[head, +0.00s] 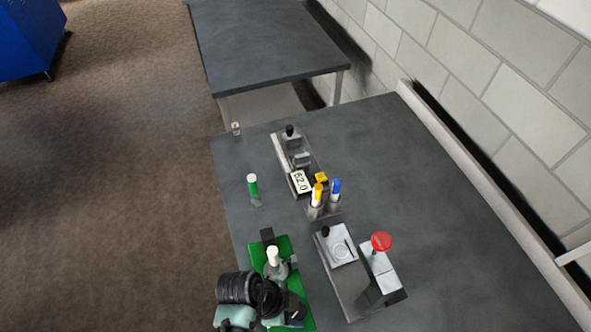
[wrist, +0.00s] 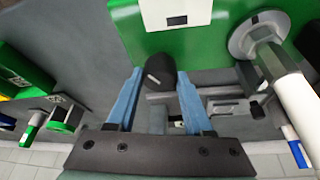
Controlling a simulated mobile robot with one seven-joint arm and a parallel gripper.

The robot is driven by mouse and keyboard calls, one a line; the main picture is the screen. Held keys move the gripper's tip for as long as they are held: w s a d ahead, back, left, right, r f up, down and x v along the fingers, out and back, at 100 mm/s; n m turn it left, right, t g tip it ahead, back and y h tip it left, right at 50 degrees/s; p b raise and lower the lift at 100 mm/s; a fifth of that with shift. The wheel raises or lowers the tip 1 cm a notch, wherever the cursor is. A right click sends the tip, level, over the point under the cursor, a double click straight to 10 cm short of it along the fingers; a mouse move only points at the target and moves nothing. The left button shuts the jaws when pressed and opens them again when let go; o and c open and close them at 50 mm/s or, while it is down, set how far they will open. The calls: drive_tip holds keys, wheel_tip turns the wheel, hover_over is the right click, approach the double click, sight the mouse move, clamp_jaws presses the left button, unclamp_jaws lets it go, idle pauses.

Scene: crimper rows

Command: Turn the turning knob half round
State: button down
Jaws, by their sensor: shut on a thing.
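A green machine (head: 284,246) stands at the near left of the table, and its green housing (wrist: 205,35) with a small dark display fills the top of the wrist view. A round black knob (wrist: 160,68) sticks out from beside this housing. My gripper (wrist: 159,77) has its two blue fingers on either side of the knob and is shut on it. A white-capped piece (head: 273,255) stands upright in a grey holder on the machine; the holder (wrist: 255,35) also shows in the wrist view. In the head view my wrist hides the knob and fingertips.
A scale reading 62.0 (head: 301,181) stands further back. Yellow and blue capped vials (head: 326,195) stand in a rack. A green vial (head: 253,188) is at the left edge. A device with a red button (head: 381,241) is at the right. The table's right side is clear.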

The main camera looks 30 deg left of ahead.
drive_tip(key=m+b, duration=0.1)
drive_tip(key=m, duration=0.1)
drive_tip(key=m+g, duration=0.1)
drive_tip(key=m, duration=0.1)
drive_tip(key=shift+w+g+h+b, duration=0.2)
drive_tip(key=shift+g+h+b, duration=0.1)
drive_tip(key=shift+b, duration=0.1)
drive_tip(key=shift+a+m+g+b, duration=0.1)
drive_tip(key=shift+m+g+b, duration=0.35)
drive_tip(key=shift+m, duration=1.05)
drive_tip(key=shift+c, duration=1.4)
unclamp_jaws()
drive_tip(key=p+v, duration=0.8)
drive_tip(key=v, duration=0.5)
